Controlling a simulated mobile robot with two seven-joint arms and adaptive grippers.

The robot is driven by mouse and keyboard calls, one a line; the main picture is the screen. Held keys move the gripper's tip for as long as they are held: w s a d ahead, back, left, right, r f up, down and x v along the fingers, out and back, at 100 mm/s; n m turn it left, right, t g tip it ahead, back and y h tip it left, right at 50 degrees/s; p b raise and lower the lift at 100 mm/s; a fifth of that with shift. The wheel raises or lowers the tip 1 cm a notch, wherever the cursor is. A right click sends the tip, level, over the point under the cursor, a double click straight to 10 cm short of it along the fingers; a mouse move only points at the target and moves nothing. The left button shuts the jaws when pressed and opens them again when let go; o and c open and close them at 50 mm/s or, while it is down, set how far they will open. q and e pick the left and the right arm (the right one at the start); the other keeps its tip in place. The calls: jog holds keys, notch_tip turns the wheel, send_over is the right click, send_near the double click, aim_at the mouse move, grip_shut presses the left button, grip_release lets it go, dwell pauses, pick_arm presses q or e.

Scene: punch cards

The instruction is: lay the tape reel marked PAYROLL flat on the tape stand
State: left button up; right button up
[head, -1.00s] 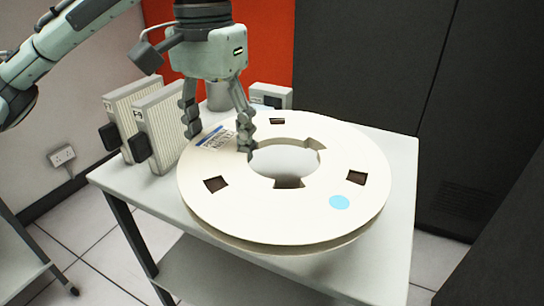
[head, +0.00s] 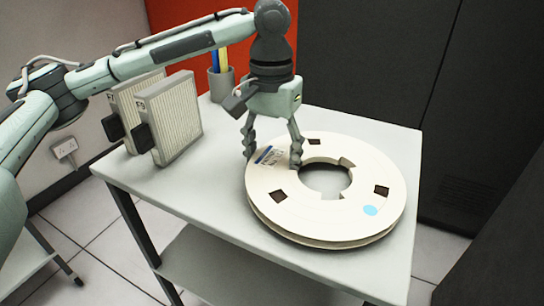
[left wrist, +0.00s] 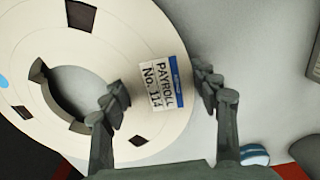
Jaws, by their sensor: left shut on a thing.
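The cream tape reel (head: 325,216) is level, over or on the white stand top (head: 215,200); I cannot tell if its underside touches. My left gripper (head: 272,155) points down and is shut on the reel's ring beside the label. One finger is at the centre hole and the other outside the rim, as the left wrist view (left wrist: 163,88) also shows. My right gripper is not in view.
Two ribbed grey cases (head: 168,118) stand upright at the stand's back left. A grey cup (head: 222,84) with pens is at the back. A dark cabinet (head: 375,75) rises behind. The stand's front left is clear, with a lower shelf (head: 215,265) below.

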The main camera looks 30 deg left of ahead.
pick_arm(q)
jog(key=shift+f, duration=0.3)
jog(key=shift+s+f, duration=0.1)
jog(key=shift+f, duration=0.1)
jog(key=o, duration=1.7)
jog(key=shift+f, duration=0.2)
jog(key=shift+r, duration=0.2)
notch_tip(320, 180, up, 13)
jog(key=shift+r, duration=0.1)
